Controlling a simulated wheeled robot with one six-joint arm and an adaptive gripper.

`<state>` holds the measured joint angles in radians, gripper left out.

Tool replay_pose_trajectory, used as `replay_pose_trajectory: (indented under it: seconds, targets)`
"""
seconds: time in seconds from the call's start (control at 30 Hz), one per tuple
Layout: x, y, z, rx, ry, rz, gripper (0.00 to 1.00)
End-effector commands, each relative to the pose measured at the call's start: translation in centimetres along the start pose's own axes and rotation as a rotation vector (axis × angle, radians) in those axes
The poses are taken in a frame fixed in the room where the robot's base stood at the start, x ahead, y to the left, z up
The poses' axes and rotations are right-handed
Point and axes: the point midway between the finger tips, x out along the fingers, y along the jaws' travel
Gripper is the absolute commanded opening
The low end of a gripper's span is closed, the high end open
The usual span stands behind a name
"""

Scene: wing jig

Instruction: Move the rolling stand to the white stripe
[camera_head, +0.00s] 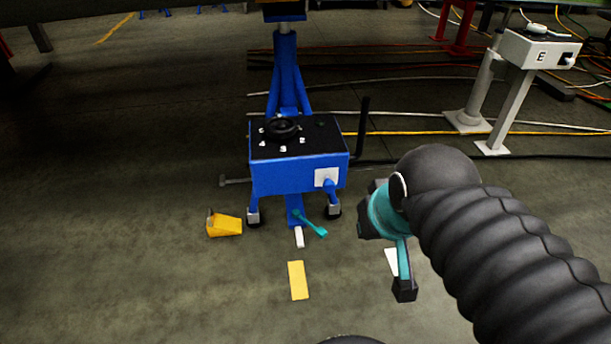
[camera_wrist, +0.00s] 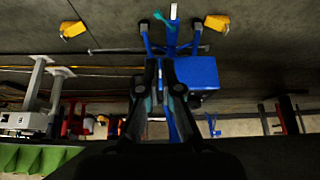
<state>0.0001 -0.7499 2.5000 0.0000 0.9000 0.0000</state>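The blue rolling stand (camera_head: 290,176) stands on the floor at centre in the head view, with a black top, a dark round knob and small wheels. It also shows in the wrist view (camera_wrist: 197,73), upside down. A teal lever (camera_head: 311,225) sticks out low at its front. Another white patch (camera_head: 392,262) is partly hidden behind my gripper. My gripper (camera_head: 387,258) is to the right of the stand, apart from it.
A yellow stripe (camera_head: 298,280) lies on the floor nearer than the white one. A yellow wedge (camera_head: 224,225) sits left of the stand; two wedges show in the wrist view. A grey stand marked E (camera_head: 539,50) and cables are at the back right. The left floor is clear.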

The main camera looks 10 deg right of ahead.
Motion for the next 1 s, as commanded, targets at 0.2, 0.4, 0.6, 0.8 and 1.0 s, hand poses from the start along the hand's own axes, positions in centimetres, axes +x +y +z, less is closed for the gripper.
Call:
replay_pose_trajectory:
  seconds: [0.2,0.4,0.6,0.8,1.0]
  targets:
    - [1.8,1.6,0.6,0.058,-0.038,0.030,0.47]
    - [6.5,5.1,1.3,0.204,-0.172,0.065,0.47]
    - [11.2,7.0,1.1,0.469,-0.294,-0.009,0.47]
    - [15.7,8.1,-0.3,0.845,-0.396,-0.149,0.47]
    - [19.9,9.8,-3.5,1.294,-0.473,-0.346,0.47]
